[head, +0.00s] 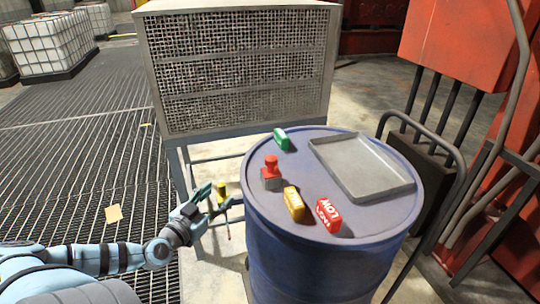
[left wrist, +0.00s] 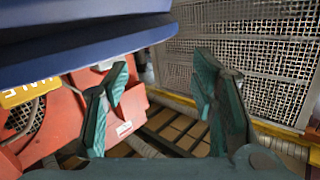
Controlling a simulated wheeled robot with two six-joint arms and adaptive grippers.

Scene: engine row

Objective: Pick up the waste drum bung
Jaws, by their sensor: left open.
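A blue drum (head: 300,262) stands at right of centre. On its lid is a small grey piece with a red knob (head: 271,168), which looks most like the bung, though I cannot be sure. My left gripper (head: 222,205) is open and empty, just left of the drum and below its lid, apart from the knobbed piece. In the left wrist view its two teal fingers (left wrist: 165,105) are spread with a gap between them. The drum's dark blue rim (left wrist: 90,45) crosses the top left there; the knobbed piece does not show. My right gripper is not in view.
A mesh-fronted cabinet (head: 240,75) stands behind. Red machinery (head: 465,45) is at right. Grating at left is mostly clear.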

